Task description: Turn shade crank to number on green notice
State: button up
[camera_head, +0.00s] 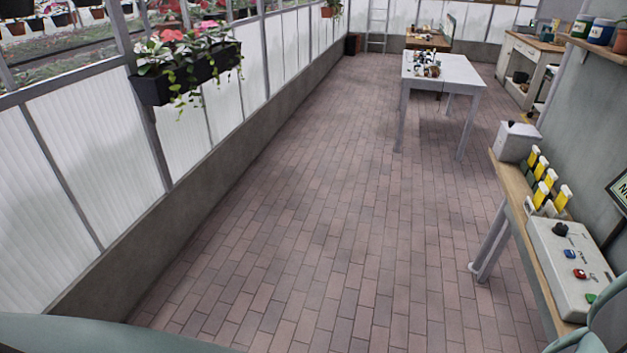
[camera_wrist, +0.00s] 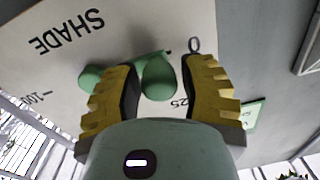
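In the wrist view, a pale panel carries the upside-down word SHADE (camera_wrist: 66,32). A green crank on it has a rounded part (camera_wrist: 92,78) at the left and a bar running right towards the mark by the 0 (camera_wrist: 194,44). A green knob (camera_wrist: 158,77) stands at the crank's right end. My gripper (camera_wrist: 161,82) has yellow ridged fingers, one on each side of this knob, with gaps visible, so it looks open around it. The marks 25 and 100 also show. A small green card (camera_wrist: 254,113) is right of the fingers; its text is unreadable. The head view shows neither crank nor gripper.
In the head view, a wooden bench (camera_head: 516,190) at the right holds a control box (camera_head: 565,255) and several yellow-and-white items (camera_head: 545,185). A white table (camera_head: 465,70) stands farther back. A flower planter (camera_head: 185,75) hangs on the left wall. The brick floor between is clear.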

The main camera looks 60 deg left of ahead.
grip_shut()
jog(key=shift+w+a+b, duration=0.1)
jog(key=shift+w+b, duration=0.05)
jog(key=shift+b, duration=1.1)
